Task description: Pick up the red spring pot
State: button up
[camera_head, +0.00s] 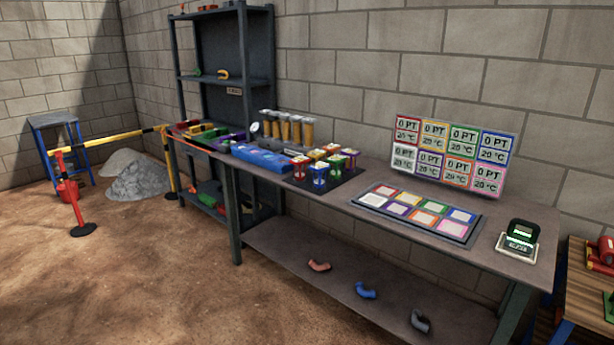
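A red pot (300,168) with a pale top stands at the left front of a cluster of small coloured pots on the long grey workbench (400,215). It looks like the red spring pot, but its details are too small to be sure. A blue pot (319,175) stands just to its right, with green, yellow and magenta ones close behind and beside it. The pots stand on a dark tray (341,182). My gripper is not in view.
A panel of coloured squares (418,212), a sign board (452,155) and a small scale (519,239) are to the right. Bent pipes lie on the lower shelf (300,250). Sandy floor (150,270) in front is clear.

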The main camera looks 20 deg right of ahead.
aim_at(299, 162)
jog(key=k, duration=0.55)
jog(key=z, duration=0.15)
jog(key=i, duration=1.3)
jog(key=u, duration=0.6)
jog(key=i, duration=0.65)
jog(key=u, duration=0.85)
jog(key=i, duration=0.55)
jog(key=u, duration=0.25)
